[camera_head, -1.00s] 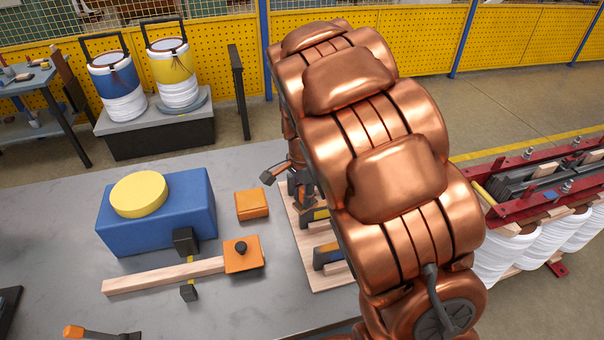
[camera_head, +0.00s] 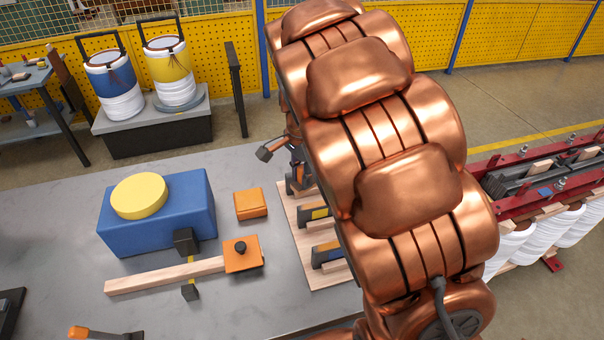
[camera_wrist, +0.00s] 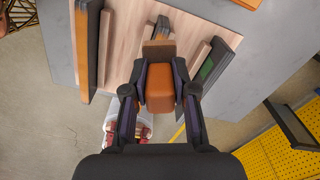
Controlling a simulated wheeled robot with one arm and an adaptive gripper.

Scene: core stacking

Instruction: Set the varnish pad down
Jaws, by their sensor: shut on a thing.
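In the wrist view my gripper (camera_wrist: 160,80) is shut on an orange-brown block (camera_wrist: 160,92), which I take to be the varnish pad. A tan-brown piece (camera_wrist: 158,50) shows just past it; I cannot tell whether it is part of the pad. The pad appears over the edge of a wooden board (camera_wrist: 125,45), but its height above it is unclear. In the head view my copper arm hides most of the gripper. A small dark-ended part with an orange stem sticks out left of the arm, near the board's far end.
Clamp-like tools (camera_head: 322,255) lie on the board. Left of it are an orange pad-like block (camera_head: 251,204), a mallet-like wooden bar (camera_head: 165,275) and a blue box (camera_head: 160,230) with a yellow disc (camera_head: 139,195). The red-framed core (camera_head: 500,208) stands right. Bare grey tabletop (camera_head: 60,215) lies left.

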